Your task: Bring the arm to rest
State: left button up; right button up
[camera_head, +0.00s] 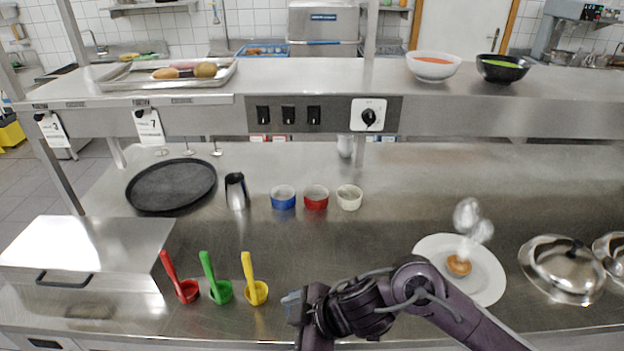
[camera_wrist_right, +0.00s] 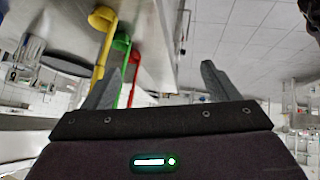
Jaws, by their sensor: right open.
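My right arm (camera_head: 440,290) comes in from the lower right in the head view and reaches left over the front of the steel counter. My right gripper (camera_head: 292,298) is at the counter's front, just right of the yellow ladle (camera_head: 249,275). In the right wrist view the two fingers of the gripper (camera_wrist_right: 158,88) stand wide apart with nothing between them. The yellow ladle (camera_wrist_right: 101,40), green ladle (camera_wrist_right: 122,55) and red ladle (camera_wrist_right: 134,70) show beyond the left finger. My left gripper is not in view.
Red (camera_head: 181,280) and green (camera_head: 215,282) ladles stand left of the yellow one. A white plate (camera_head: 487,285) with a round brown food piece lies right, partly behind my arm. A metal cloche (camera_head: 562,268) is beside it. Small bowls (camera_head: 316,198) stand further back. The counter's middle is clear.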

jog(key=w+d+r+m+t+h, duration=0.2)
jog(key=d+r+m+t, duration=0.1)
jog(key=d+m+t, duration=0.4)
jog(key=s+d+f+m+g+h, duration=0.35)
jog(key=s+d, duration=0.25)
jog(key=d, duration=0.2)
jog(key=s+d+f+m+g+h, duration=0.25)
jog(key=s+d+f+m, duration=0.2)
jog(key=d, duration=0.35)
jog(key=s+f+g+b, duration=0.1)
jog(key=s+f+b, duration=0.1)
jog(key=f, duration=1.4)
jog(key=s+f+g+b, duration=0.1)
jog(key=f+b, duration=0.1)
jog(key=f, duration=1.4)
pick_arm(q)
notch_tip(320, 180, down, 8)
jog(key=b, duration=0.3)
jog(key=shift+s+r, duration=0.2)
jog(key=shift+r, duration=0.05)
pick_arm(e)
jog(key=s+d+f, duration=0.2)
jog(key=s+f, duration=0.8)
jog(key=f, duration=0.1)
jog(key=s+d+f+g, duration=0.1)
jog(key=s+d+f, duration=0.1)
jog(key=s+f, duration=0.8)
notch_tip(320, 180, down, 2)
jog(key=shift+f, duration=0.1)
